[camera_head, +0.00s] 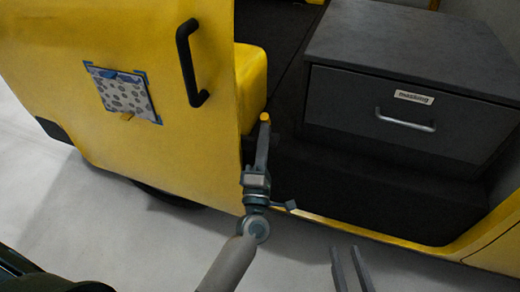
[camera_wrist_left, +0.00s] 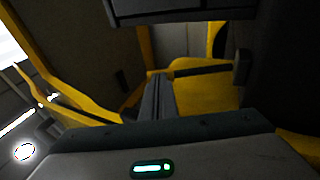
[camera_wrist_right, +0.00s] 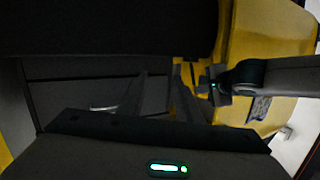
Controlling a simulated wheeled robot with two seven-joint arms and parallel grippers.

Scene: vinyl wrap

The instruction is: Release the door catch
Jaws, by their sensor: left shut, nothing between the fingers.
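The yellow door (camera_head: 190,150) stands at the left in the head view, with a black handle (camera_head: 191,63) and a patterned panel (camera_head: 124,93) taped to it. My left gripper (camera_head: 263,132) is shut and empty beside the door's right edge, fingers pointing into the opening. A small yellow piece (camera_head: 265,117) shows right at its fingertips; I cannot tell whether this is the door catch or whether they touch. The left wrist view shows the closed fingers (camera_wrist_left: 158,92) before yellow and dark parts. My right gripper (camera_head: 350,270) is open and empty, low in the head view; its fingers also show apart in the right wrist view (camera_wrist_right: 157,95).
A dark grey drawer cabinet (camera_head: 400,45) labelled "masking" stands at the right, its drawer shut, with a metal handle (camera_head: 405,121). A yellow sill (camera_head: 345,229) runs along the opening's lower edge. The pale floor (camera_head: 300,262) in front is clear.

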